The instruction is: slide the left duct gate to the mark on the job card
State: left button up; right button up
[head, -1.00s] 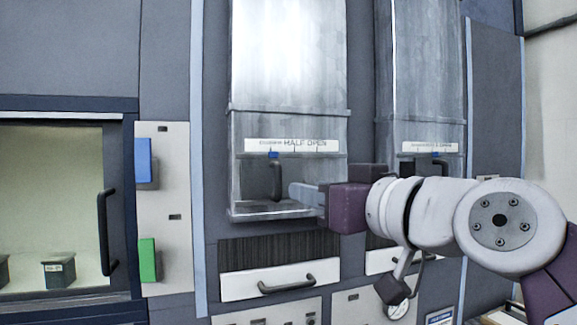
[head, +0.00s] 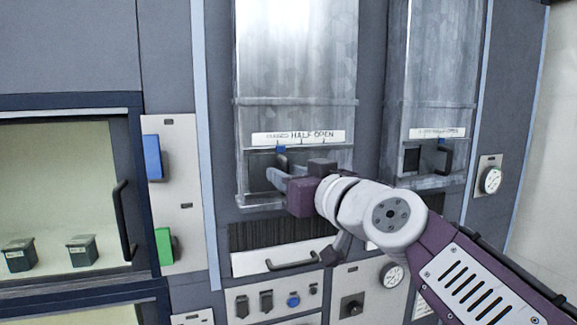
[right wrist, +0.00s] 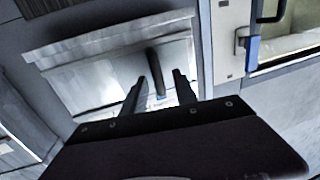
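The left duct gate's dark handle (head: 283,162) stands low on the left grey metal duct (head: 297,75). Above it is a white scale strip (head: 322,135) lettered "HALF OPEN". A blue pointer (head: 281,149) sits under the strip's left part, left of that lettering. My right gripper (head: 275,174) is at the handle. In the right wrist view its two fingers (right wrist: 157,88) are apart, one on each side of the handle (right wrist: 155,68), with gaps showing. My left gripper is out of view. I cannot make out a job card.
The right duct has its own gate handle (head: 445,156) and scale strip (head: 437,132). Below the left gate is a white drawer with a handle (head: 292,265). At left are a windowed door with a long handle (head: 123,220) and blue (head: 152,157) and green (head: 164,246) blocks.

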jog(key=shift+d, duration=0.1)
grip_shut()
jog(key=shift+s, duration=0.1)
dwell(1.1)
